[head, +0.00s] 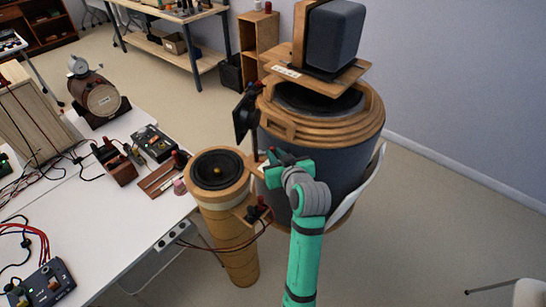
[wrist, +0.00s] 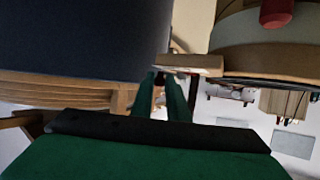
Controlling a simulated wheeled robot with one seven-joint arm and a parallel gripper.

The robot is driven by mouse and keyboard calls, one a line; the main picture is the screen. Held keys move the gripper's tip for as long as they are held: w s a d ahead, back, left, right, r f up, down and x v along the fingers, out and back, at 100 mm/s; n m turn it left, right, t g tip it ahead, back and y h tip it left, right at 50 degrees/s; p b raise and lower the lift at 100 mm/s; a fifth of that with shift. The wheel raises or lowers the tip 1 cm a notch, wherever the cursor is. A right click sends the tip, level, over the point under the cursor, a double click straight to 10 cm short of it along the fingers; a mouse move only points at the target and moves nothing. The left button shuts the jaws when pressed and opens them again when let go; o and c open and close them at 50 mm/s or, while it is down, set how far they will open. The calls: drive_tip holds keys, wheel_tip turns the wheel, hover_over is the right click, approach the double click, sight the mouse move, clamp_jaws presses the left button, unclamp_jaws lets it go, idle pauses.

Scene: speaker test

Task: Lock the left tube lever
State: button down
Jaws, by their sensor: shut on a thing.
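The left tube (head: 232,245) is a slim wooden cylinder with a black speaker cone (head: 205,170) on top. Its lever (head: 259,170) appears as a small pale wooden piece at the tube's right rim, partly covered by my gripper (head: 268,166). In the wrist view, a pale wooden bar (wrist: 188,62) lies just beyond the tips of my gripper (wrist: 160,82). The green fingers are close together around a small, dark part of it. The exact contact is hard to see. The lever's far end is hidden.
A large dark barrel (head: 285,185) with wooden rings stands close right of the tube, carrying a grey speaker (head: 334,38). A bracket with red and black terminals (head: 258,209) and wires is just below my gripper. A white table (head: 120,235) with devices is at left.

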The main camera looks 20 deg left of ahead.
drive_tip(key=shift+w+a+r+n+g+y, duration=0.1)
drive_tip(key=shift+w+n+g+y, duration=0.5)
drive_tip(key=shift+n+g+y, duration=0.4)
drive_tip(key=shift+w+f+n+g+y, duration=0.1)
drive_tip(key=shift+w+n+g+y, duration=0.55)
drive_tip(key=shift+n+g, duration=0.65)
drive_tip(key=shift+w+a+r+n+g+y, duration=0.1)
drive_tip(key=shift+w+n+g+y, duration=0.45)
drive_tip(key=shift+n+g+y, duration=0.55)
drive_tip(key=shift+h, duration=0.25)
drive_tip(key=c, duration=1.7)
unclamp_jaws()
drive_tip(key=shift+d, duration=0.1)
